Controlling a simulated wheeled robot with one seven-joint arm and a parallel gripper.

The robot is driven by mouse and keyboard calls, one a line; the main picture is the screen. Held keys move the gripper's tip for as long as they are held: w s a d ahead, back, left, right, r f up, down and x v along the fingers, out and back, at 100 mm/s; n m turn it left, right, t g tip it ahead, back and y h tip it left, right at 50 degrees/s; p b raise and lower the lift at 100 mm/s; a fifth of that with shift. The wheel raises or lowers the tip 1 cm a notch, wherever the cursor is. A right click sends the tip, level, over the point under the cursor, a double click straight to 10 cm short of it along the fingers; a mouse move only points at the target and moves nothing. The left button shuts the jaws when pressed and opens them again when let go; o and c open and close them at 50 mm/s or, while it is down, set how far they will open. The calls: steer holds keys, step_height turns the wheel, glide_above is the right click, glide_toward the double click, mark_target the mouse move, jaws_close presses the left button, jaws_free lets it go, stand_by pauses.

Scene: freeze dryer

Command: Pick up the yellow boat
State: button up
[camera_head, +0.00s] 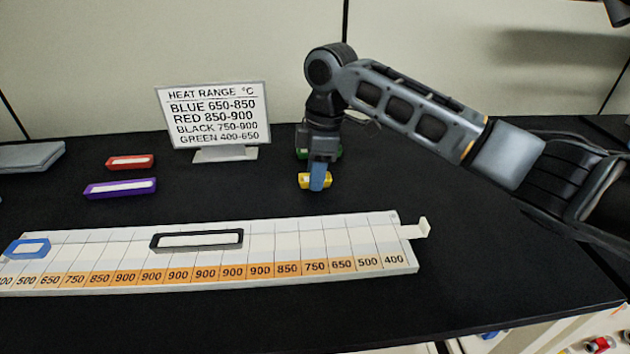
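The finger overlaps the boat in this view. The far finger is hidden, so I cannot tell whether the gripper is closed on the boat or around it.
A green boat (302,154) is partly hidden behind my gripper. Red (130,161) and purple (120,188) boats lie left. Black (197,240) and blue (27,248) boats rest on the white numbered scale (350,222) in front. A heat range sign (213,115) stands behind.

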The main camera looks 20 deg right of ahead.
jaws_close()
steer(key=c, duration=0.6)
jaws_free()
